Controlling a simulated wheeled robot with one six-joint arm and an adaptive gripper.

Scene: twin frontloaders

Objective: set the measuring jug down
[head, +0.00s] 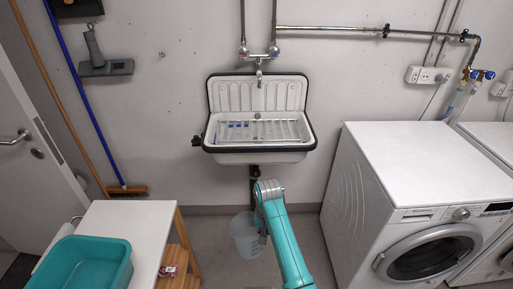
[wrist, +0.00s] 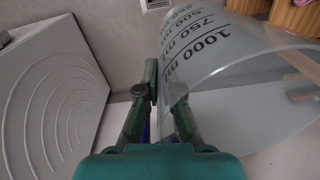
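The measuring jug (head: 243,237) is clear and pale, and hangs or stands below the sink in the head view; I cannot tell its height above the floor. It fills the right of the wrist view (wrist: 235,75), tilted in the picture, with dark marks such as 1000 ml and 750 ml. My gripper (wrist: 164,92) has its fingers close together at the jug's near edge and appears shut on it. The exact grip point is partly hidden. In the head view my gripper (head: 262,238) is at the jug's right side, mostly hidden behind my arm.
A white sink (head: 258,157) is on the wall above. A washing machine (head: 425,205) stands to the right. A white table (head: 135,222) with a teal basin (head: 85,262) stands at the left. Grey floor lies between the table and the machine.

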